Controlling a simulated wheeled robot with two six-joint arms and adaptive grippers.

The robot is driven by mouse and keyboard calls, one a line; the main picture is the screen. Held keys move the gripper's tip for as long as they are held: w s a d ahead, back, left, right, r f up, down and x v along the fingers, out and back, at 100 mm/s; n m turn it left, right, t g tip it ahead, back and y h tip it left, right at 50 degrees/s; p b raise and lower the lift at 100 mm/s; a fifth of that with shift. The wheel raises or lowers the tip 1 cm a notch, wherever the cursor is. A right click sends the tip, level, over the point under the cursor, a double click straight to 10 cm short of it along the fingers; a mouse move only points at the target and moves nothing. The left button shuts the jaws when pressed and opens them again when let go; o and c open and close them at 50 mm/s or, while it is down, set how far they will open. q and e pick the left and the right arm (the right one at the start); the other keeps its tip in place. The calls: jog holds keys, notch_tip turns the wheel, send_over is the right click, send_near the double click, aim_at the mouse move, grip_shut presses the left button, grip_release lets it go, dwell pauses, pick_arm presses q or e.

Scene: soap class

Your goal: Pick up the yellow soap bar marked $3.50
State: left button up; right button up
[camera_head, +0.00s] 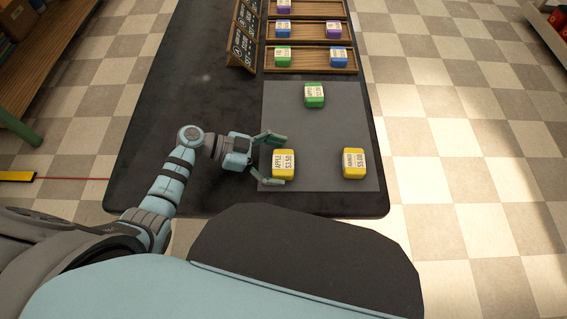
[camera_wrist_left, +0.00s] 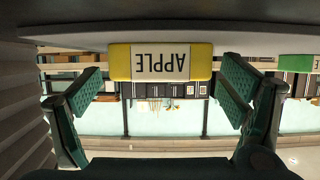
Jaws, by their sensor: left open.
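The yellow soap bar marked APPLE $3.50 (camera_head: 284,164) lies on the grey mat (camera_head: 320,128) near its left edge. My left gripper (camera_head: 277,160) is open, with one finger on the far side of this bar and one on the near side. In the left wrist view the bar (camera_wrist_left: 161,63) shows upside down between the two open fingers (camera_wrist_left: 160,100), with a gap at each side. A second yellow bar, marked $5.00 (camera_head: 354,163), lies to the right on the mat. My right gripper is not in view.
A green soap bar (camera_head: 314,95) lies farther back on the mat. Wooden trays (camera_head: 310,61) with several coloured bars and dark price boards (camera_head: 243,40) stand at the back of the dark table (camera_head: 190,90). The middle of the mat is clear.

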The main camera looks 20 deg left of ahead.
pick_arm(q)
jog(key=c, duration=1.3)
jog(key=shift+r, duration=0.15)
